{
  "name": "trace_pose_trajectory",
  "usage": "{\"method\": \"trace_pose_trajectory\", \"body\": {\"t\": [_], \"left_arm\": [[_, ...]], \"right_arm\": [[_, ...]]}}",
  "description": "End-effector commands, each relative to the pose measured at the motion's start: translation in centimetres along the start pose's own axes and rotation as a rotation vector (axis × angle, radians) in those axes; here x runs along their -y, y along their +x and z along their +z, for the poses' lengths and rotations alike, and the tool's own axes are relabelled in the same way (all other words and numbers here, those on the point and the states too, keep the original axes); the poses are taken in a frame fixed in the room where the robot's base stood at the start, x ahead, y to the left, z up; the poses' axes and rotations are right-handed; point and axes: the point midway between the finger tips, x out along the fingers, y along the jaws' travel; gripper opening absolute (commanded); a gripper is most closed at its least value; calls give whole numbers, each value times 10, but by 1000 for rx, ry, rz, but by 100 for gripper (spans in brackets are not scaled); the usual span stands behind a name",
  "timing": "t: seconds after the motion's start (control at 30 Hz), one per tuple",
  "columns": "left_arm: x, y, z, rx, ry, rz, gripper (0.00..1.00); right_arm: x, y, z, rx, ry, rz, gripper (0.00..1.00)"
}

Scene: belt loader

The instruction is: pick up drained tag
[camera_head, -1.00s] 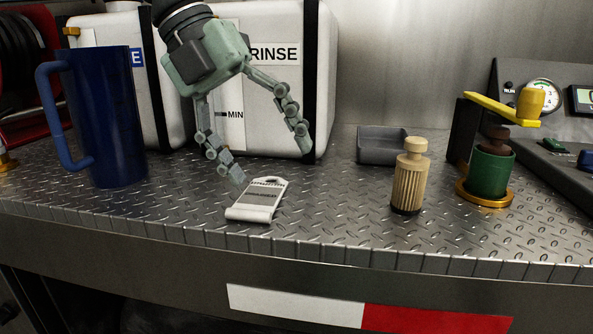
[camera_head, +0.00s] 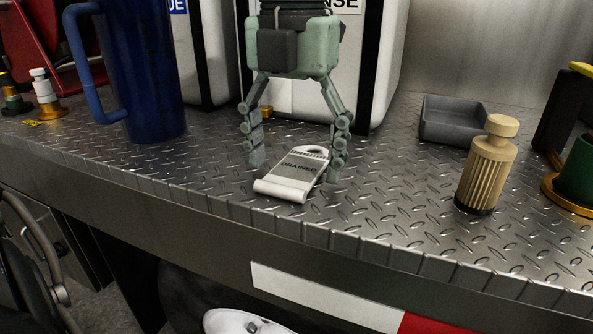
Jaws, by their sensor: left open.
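The drained tag (camera_head: 288,179) is a white tag with a grey band lettered "DRAINED" and a hole in its far end. It lies on the metal tread-plate deck (camera_head: 390,215), near the front edge. My left gripper (camera_head: 294,173) points down over the tag with its fingers spread. One fingertip is to the left of the tag and the other is close to its right side. I cannot tell whether either finger touches it. My right gripper is out of view.
A blue jug (camera_head: 140,75) stands to the left. A white rinse container (camera_head: 375,65) stands behind the gripper. A ribbed beige cylinder (camera_head: 487,170) and a shallow grey tray (camera_head: 450,120) are to the right. The deck between tag and cylinder is clear.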

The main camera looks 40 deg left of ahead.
Motion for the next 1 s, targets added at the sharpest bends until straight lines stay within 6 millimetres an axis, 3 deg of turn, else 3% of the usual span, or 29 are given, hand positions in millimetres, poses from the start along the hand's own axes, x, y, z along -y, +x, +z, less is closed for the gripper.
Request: {"method": "trace_pose_trajectory", "body": {"t": [0.23,0.67,1.0], "left_arm": [[0,1,0,1,0,0,73],[0,1,0,1,0,0,20],[0,-5,1,3,0,0,20]], "right_arm": [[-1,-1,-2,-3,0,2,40],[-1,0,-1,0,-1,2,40],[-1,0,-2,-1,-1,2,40]]}}
